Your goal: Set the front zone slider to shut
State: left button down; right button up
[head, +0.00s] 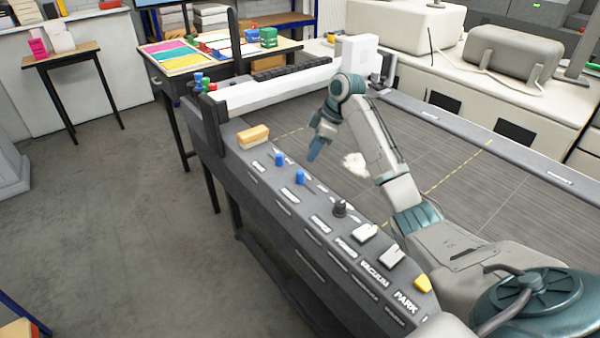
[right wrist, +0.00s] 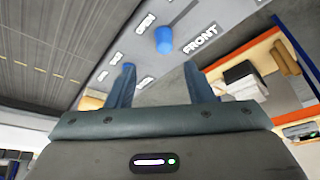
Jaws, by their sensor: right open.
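Two blue slider knobs stand on the grey control panel (head: 262,190): a farther one (head: 279,159) and a nearer one (head: 300,177). In the right wrist view a blue knob (right wrist: 164,40) stands beside the printed word FRONT, with OPEN printed on its other side. I cannot tell which head-view knob that is. My right gripper (head: 316,150) hangs just right of the knobs, pointing down. Its fingers (right wrist: 160,75) are apart with nothing between them, and the FRONT knob shows beyond the gap. The knob's slot is hard to make out. My left gripper is not in view.
The panel also has a black knob (head: 340,209), white switches (head: 365,232) and a yellow button (head: 422,284). A tan block (head: 253,136) sits at its far end, near the white gantry beam (head: 275,88). The dark flat bed (head: 440,150) is mostly clear.

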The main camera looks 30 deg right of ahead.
aim_at(301, 171)
jog(key=p+x, duration=0.2)
jog(key=x, duration=0.6)
jog(key=shift+a+f+p, duration=0.2)
jog(key=shift+f+p, duration=0.1)
jog(key=shift+s+a+f, duration=0.1)
jog(key=shift+a+f, duration=0.3)
jog(key=shift+f, duration=0.25)
jog(key=shift+d, duration=0.1)
jog(key=shift+c, duration=0.5)
grip_shut()
